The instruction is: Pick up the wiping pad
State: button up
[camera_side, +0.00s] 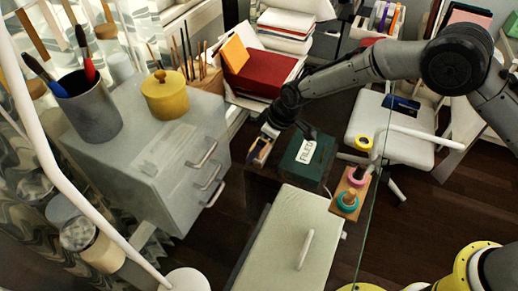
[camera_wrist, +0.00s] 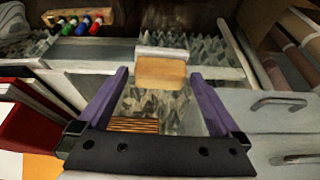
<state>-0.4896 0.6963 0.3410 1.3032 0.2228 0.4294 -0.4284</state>
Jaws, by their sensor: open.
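A tan block with a pale grey top edge, which looks like the wiping pad (camera_wrist: 160,73), shows in the middle of the wrist view. My gripper (camera_wrist: 159,76) is open, with one purple finger on each side of the block in the picture. Gaps show between the block and both fingers; I cannot tell how far the block is beyond the tips. In the side view my gripper (camera_side: 262,147) points down beside a dark green box. A small tan patch shows at its tips there, too small to identify surely.
The green labelled box (camera_side: 305,158) stands just right of my gripper. A grey drawer cabinet (camera_side: 150,150) is at left, a pale cabinet (camera_side: 288,240) in front. Red books (camera_side: 265,78) are behind. Several markers (camera_wrist: 82,27) sit in a wooden holder.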

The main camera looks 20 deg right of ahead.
aim_at(255, 144)
jog(key=shift+w+a+f, duration=0.15)
jog(key=shift+w+f, duration=0.05)
jog(key=shift+f, duration=0.3)
jog(key=c, duration=1.2)
jog(key=shift+r, duration=0.2)
jog(key=shift+r, duration=0.2)
jog(key=r, duration=0.3)
jog(key=shift+s+r, duration=0.15)
jog(key=shift+s, duration=0.1)
jog(key=s+d+r, duration=0.7)
jog(key=s+r, duration=0.2)
jog(key=s, duration=0.2)
jog(key=shift+s, duration=0.35)
